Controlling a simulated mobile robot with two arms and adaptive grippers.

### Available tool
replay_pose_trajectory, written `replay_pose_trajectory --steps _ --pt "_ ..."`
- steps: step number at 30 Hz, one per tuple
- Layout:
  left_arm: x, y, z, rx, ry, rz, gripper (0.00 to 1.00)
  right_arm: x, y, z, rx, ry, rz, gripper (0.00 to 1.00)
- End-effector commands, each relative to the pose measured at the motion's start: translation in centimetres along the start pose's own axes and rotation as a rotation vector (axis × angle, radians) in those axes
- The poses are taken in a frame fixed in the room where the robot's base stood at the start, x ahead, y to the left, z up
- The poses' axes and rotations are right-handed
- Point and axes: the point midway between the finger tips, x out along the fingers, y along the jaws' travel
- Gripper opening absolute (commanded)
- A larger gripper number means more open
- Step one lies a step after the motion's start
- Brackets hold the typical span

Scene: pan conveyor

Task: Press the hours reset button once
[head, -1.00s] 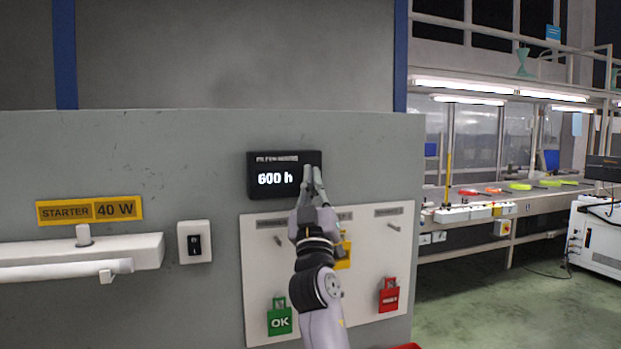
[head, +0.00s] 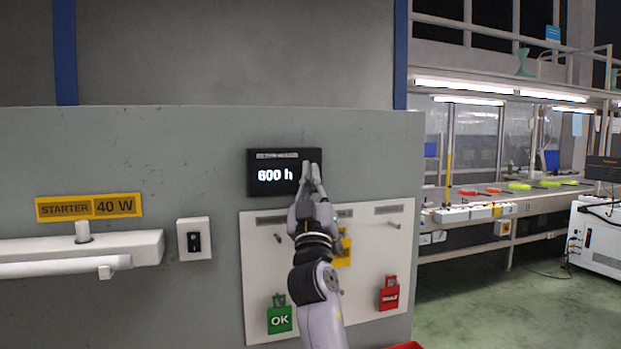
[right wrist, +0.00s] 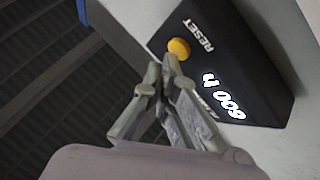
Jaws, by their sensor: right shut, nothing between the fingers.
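The black hours meter (head: 286,158) is on the grey panel, and its lit display reads 600 h. In the right wrist view the meter (right wrist: 262,85) shows a round orange-yellow button (right wrist: 179,48) beside the word RESET. In the head view the button is hidden behind my right gripper (head: 311,170). That gripper is shut and empty, with its fingertips at the right end of the meter. In the right wrist view the fingertips (right wrist: 168,68) are very close to the button; I cannot tell whether they touch it. My left gripper is not in view.
A white board (head: 372,270) below the meter carries a green OK tag (head: 279,319), a yellow tag (head: 344,254) partly behind my arm and a red tag (head: 389,294). A switch (head: 194,239) and a lamp tube (head: 60,268) are at left. Floor (head: 480,305) is clear at right.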

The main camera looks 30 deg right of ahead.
Motion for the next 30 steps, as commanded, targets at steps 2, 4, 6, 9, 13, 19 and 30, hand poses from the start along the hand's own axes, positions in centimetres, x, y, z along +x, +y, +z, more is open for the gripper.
replay_pose_trajectory --steps 2,4,6,9,13,19,30 --pt "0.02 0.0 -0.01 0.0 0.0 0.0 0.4 0.05 0.01 -0.01 0.0 0.0 0.0 0.0" --pt "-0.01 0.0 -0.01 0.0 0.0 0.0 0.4 0.05 0.01 -0.02 0.0 0.0 0.0 0.0" --pt "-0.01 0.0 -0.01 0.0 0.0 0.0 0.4 0.04 0.01 -0.01 0.0 0.0 0.0 0.0" --pt "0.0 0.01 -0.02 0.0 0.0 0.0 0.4 0.04 0.0 0.01 0.001 0.0 0.0 0.0" --pt "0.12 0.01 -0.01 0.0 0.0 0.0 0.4 0.08 -0.04 0.07 0.001 -0.001 0.0 0.0" --pt "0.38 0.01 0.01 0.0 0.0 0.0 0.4 0.21 -0.18 0.24 0.001 -0.001 0.0 0.0" --pt "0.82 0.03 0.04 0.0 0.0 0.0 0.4 0.52 -0.34 0.42 0.001 -0.001 0.001 0.0"
